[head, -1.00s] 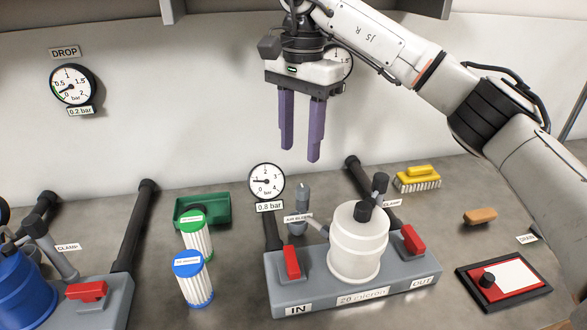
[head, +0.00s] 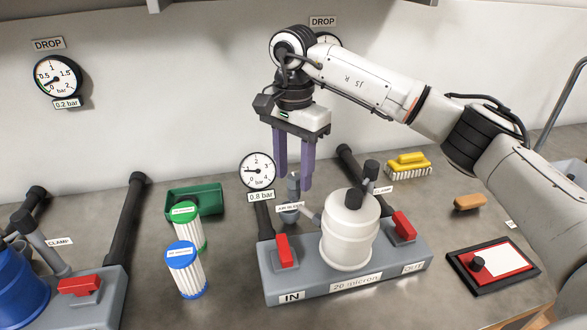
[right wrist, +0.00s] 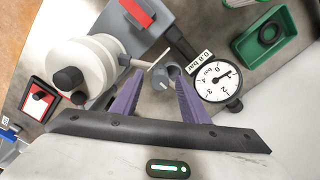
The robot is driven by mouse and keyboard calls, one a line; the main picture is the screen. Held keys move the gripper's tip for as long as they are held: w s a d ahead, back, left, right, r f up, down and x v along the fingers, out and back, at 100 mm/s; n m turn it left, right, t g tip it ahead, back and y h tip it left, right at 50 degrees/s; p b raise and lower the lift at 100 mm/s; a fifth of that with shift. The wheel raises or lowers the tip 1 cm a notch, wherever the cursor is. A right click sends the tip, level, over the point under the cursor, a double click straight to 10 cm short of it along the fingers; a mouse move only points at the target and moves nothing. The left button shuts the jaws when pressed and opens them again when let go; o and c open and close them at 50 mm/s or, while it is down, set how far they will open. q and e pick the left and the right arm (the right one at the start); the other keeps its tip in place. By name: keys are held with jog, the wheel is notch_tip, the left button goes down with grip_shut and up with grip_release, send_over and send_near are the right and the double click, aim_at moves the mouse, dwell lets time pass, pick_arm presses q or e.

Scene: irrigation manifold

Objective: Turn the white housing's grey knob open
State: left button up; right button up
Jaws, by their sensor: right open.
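The white housing (head: 349,232) stands upright on a grey base marked IN and OUT. Its grey knob (head: 294,186) is on the "AIR BLEED" fitting at the housing's left, above a small grey cup (head: 289,214). My right gripper (head: 292,183) points down over the knob, open and empty, its purple fingers partly covering it. In the right wrist view the grey knob (right wrist: 160,79) lies between the fingertips, with room on both sides; I cannot tell whether they are level with it. The housing (right wrist: 88,62) is at the left there. My left gripper is out of view.
A 0.8 bar gauge (head: 258,171) stands close left of the fingers. Red levers (head: 283,250) (head: 404,226) flank the housing, and a dark-capped clamp post (head: 371,170) rises behind it. Filter cartridges (head: 186,272) and a green tray (head: 210,202) are at the left.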

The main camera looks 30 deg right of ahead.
grip_shut()
jog(key=shift+m, duration=0.6)
jog(key=m+p, duration=0.1)
jog(key=m, duration=0.2)
jog(key=shift+r, duration=0.1)
jog(key=m+p, duration=0.1)
jog(key=m, duration=0.3)
jog(key=shift+m, duration=0.3)
jog(key=m+p, duration=0.1)
jog(key=m, duration=0.3)
jog(key=shift+w+m, duration=0.1)
jog(key=shift+m, duration=0.2)
jog(key=shift+m+p, duration=0.3)
jog(key=shift+m, duration=1.9)
